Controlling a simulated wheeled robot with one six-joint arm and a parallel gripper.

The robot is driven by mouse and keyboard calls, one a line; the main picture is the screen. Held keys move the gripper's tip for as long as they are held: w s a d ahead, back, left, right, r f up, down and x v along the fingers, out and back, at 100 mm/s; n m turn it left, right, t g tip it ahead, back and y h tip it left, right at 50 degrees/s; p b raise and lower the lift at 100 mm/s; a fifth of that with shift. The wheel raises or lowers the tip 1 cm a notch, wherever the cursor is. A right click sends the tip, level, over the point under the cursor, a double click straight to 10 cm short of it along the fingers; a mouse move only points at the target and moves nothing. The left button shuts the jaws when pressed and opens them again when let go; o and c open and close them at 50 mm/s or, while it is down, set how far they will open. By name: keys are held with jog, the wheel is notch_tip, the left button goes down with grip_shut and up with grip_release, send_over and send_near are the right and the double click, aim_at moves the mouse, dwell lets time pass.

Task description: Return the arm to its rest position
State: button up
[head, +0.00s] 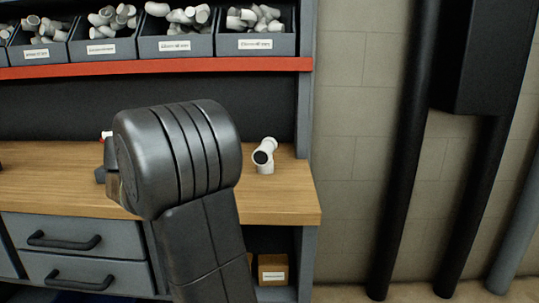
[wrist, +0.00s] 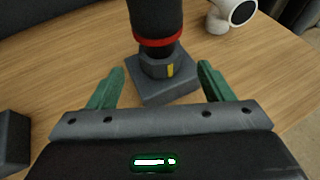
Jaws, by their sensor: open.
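My gripper (wrist: 162,80) is open in the wrist view, with green fingers spread apart. Beyond and between the fingers stands a black cylindrical device with a red ring (wrist: 158,42) on a grey square base (wrist: 160,90) on the wooden bench. I see no contact between the fingers and it. In the head view my dark arm (head: 180,160) rises in front of the bench and hides the gripper and most of what lies behind it.
A white pipe fitting (head: 264,156) stands on the wooden bench (head: 285,200), right of my arm; it also shows in the wrist view (wrist: 228,14). Bins of fittings (head: 255,44) line a shelf with a red edge (head: 270,65). Drawers (head: 80,260) are below. Dark vertical pipes (head: 405,150) stand right.

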jog(key=p+v, duration=0.1)
jog(key=v, duration=0.5)
jog(key=b+x, duration=0.3)
jog(key=x, duration=1.1)
jog(key=shift+d+f+b, duration=0.1)
jog(key=shift+d+b, duration=0.05)
jog(key=shift+b, duration=0.2)
jog(key=shift+f+n+y+b, duration=0.15)
jog(key=shift+n+y+b, duration=0.15)
jog(key=shift+b, duration=0.2)
jog(key=shift+s+b, duration=0.1)
jog(key=shift+b, duration=0.3)
jog(key=n+y+b, duration=0.1)
jog(key=n+t+y+b, duration=0.1)
jog(key=shift+r+y, duration=0.2)
jog(key=shift+y, duration=0.1)
jog(key=n+y, duration=0.3)
jog(key=shift+r, duration=0.2)
jog(key=n+y+p, duration=0.2)
jog(key=p, duration=0.1)
jog(key=shift+r+y, duration=0.2)
jog(key=shift+y, duration=0.1)
jog(key=n+y+p, duration=0.1)
jog(key=p, duration=0.2)
jog(key=shift+g, duration=0.3)
